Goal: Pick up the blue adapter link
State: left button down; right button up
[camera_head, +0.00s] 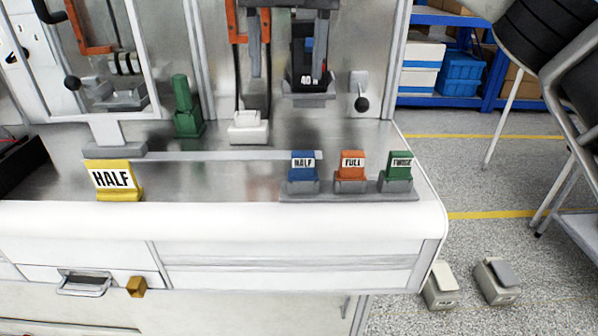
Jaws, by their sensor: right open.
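The blue adapter link (303,173), with a white label reading HALF, stands upright in the left seat of a low grey rack (350,197) near the bench's front right. An orange link (351,173) labelled FULL and a green link (399,172) with a partly legible label stand beside it. A black breaker (309,62) marked 40 shows close by. My left gripper is not in view.
A yellow HALF sign (113,180) stands at the front left. A grey strip (215,156) runs across to the blue link. A green block (187,112), a white block (249,128) and a black-knobbed lever (361,100) stand behind. The bench front (300,218) is clear.

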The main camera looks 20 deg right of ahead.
jog(key=d, duration=0.1)
jog(key=b, duration=0.2)
send_over(303, 153)
jog(key=shift+m+h, duration=0.3)
jog(key=f, duration=0.8)
jog(key=shift+w+a, duration=0.25)
jog(key=shift+w, duration=0.1)
jog(key=shift+f, duration=0.65)
jog(key=f, duration=0.4)
jog(key=shift+s+d, duration=0.3)
jog(key=shift+s, duration=0.05)
jog(key=shift+f, duration=0.6)
grip_shut()
